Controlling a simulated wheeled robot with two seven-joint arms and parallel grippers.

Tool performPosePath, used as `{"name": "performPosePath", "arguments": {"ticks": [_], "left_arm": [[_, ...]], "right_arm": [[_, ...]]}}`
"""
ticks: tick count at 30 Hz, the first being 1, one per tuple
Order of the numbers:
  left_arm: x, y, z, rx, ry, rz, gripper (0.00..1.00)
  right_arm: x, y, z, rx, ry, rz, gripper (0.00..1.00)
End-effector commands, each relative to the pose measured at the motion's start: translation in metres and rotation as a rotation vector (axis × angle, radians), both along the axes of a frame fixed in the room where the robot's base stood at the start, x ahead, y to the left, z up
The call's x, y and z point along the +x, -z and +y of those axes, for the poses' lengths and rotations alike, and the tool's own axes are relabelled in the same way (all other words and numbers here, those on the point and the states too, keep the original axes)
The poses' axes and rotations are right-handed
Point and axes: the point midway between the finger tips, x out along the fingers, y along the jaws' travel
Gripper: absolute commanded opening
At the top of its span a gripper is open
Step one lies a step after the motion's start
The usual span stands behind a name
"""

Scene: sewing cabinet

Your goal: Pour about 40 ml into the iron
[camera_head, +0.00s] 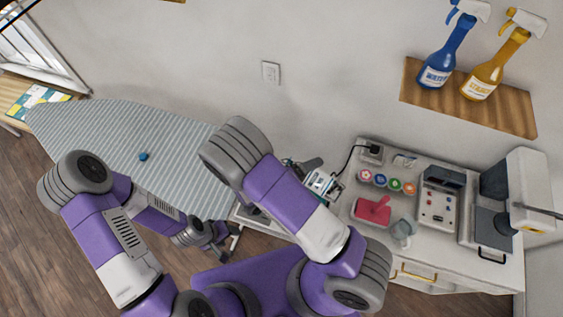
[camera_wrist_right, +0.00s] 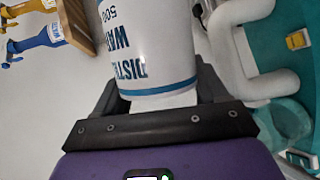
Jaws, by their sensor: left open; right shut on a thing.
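In the right wrist view, a white bottle (camera_wrist_right: 150,45) with blue lettering about distilled water sits between the fingers of my right gripper (camera_wrist_right: 155,98), which is shut on it. The bottle's neck and mouth are out of frame. A teal and white appliance, apparently the iron (camera_wrist_right: 300,95), fills the right side, beside the bottle. In the head view the iron (camera_head: 320,184) shows partly behind my right arm; the right gripper is mostly hidden there. My left gripper (camera_head: 226,243) is open and empty, low beside the ironing board. No water stream is visible.
A striped ironing board (camera_head: 90,130) with a small blue object (camera_head: 143,156) lies left. The white cabinet (camera_head: 440,262) holds a red item (camera_head: 373,210), a clear cup (camera_head: 402,231), thread spools and a sewing machine (camera_head: 520,195). A wall shelf (camera_head: 420,92) carries blue and yellow spray bottles.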

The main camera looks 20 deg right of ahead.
Motion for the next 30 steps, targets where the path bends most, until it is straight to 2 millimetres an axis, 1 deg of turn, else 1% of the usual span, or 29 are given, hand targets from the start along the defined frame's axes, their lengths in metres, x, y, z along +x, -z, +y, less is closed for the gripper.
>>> {"name": "performPosePath", "arguments": {"ticks": [9, 30], "left_arm": [[0.0, 0.0, 0.0, 0.0, 0.0, 0.0, 0.59], [0.0, 0.0001, 0.0, 0.0, 0.0, 0.0, 0.59]], "right_arm": [[-0.0045, -0.0005, -0.0037, -0.004, 0.001, 0.002, 0.28], [-0.0062, -0.0002, -0.0053, -0.011, 0.003, 0.012, 0.28]]}}
